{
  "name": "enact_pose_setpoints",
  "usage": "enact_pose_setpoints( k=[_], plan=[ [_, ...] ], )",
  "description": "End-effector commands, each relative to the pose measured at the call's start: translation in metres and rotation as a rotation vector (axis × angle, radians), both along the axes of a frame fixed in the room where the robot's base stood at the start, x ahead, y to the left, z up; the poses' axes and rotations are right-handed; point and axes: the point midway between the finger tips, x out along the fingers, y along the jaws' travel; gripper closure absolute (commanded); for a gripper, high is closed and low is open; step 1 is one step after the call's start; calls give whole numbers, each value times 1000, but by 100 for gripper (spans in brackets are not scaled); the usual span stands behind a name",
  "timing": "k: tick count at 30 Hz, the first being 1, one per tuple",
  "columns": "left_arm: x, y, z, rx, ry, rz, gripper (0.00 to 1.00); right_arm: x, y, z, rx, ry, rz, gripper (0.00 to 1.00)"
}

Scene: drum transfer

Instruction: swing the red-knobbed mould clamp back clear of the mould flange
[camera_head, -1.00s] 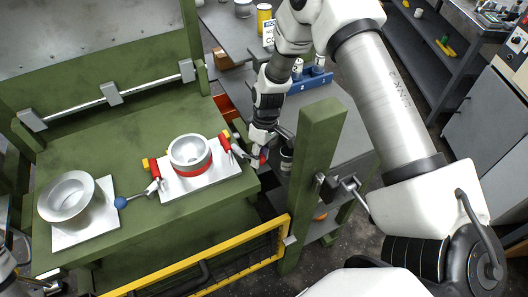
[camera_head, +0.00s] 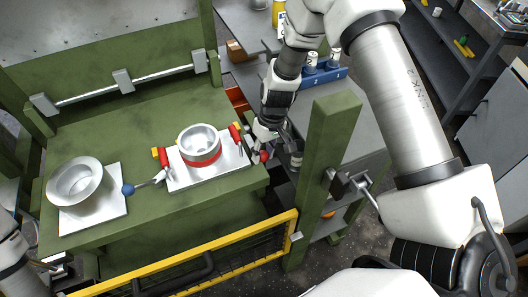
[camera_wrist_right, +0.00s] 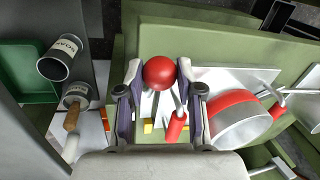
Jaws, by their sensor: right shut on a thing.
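The red-knobbed clamp stands at the right edge of the white plate; its red handle (camera_head: 235,134) and red knob (camera_head: 264,157) show in the head view. In the right wrist view its red knob (camera_wrist_right: 159,72) sits between the fingers of my right gripper (camera_wrist_right: 159,78), which is shut on it. My right gripper (camera_head: 267,144) is right of the plate in the head view. The mould (camera_head: 199,142), a silver cup with a red band, sits on the plate; a gap shows between it and the red handle. My left gripper (camera_head: 52,267) is partly visible at the lower left.
A blue-knobbed clamp (camera_head: 128,189) lies left of the mould, near a silver bowl-like part (camera_head: 78,184) on another plate. A green post (camera_head: 318,180) stands right of my right gripper. A yellow-topped guard (camera_head: 200,253) runs along the front.

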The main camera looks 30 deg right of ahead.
Motion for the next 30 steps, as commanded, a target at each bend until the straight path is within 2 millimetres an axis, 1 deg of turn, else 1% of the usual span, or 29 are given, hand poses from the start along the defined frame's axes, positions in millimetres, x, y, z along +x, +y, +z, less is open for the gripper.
enact_pose_setpoints(
  k=[1, 2, 3, 4, 13, 16, 20, 24, 27, 30],
  plan=[
    [0, 0, -1, 0, 0, 0, 44, -3, 1, -3, 1, 9, 0, 100],
    [0, 0, -1, 0, 0, 0, 44, -3, 1, -3, 1, 9, 1, 60],
    [0, 0, -1, 0, 0, 0, 44, -3, 1, -3, 1, 9, 1, 46],
    [0, 0, -1, 0, 0, 0, 44, -3, 1, -3, 1, 8, 1, 39],
    [0, 0, 0, 0, 0, 0, 44, -1, 0, 0, 1, 4, 2, 39],
    [0, 0, 0, 0, 0, 0, 44, 0, -1, 8, 1, 1, 2, 39],
    [0, 0, 0, 0, 0, 0, 44, 1, -6, 34, 1, -2, 2, 39],
    [0, 0, 0, 0, 0, 0, 44, 2, -13, 71, 2, -1, 1, 39],
    [0, 0, 0, 0, 0, 0, 44, 2, -17, 93, 0, 1, 2, 39],
    [0, 0, 0, 0, 0, 0, 44, 2, -20, 108, 1, 3, 1, 39]
  ],
)
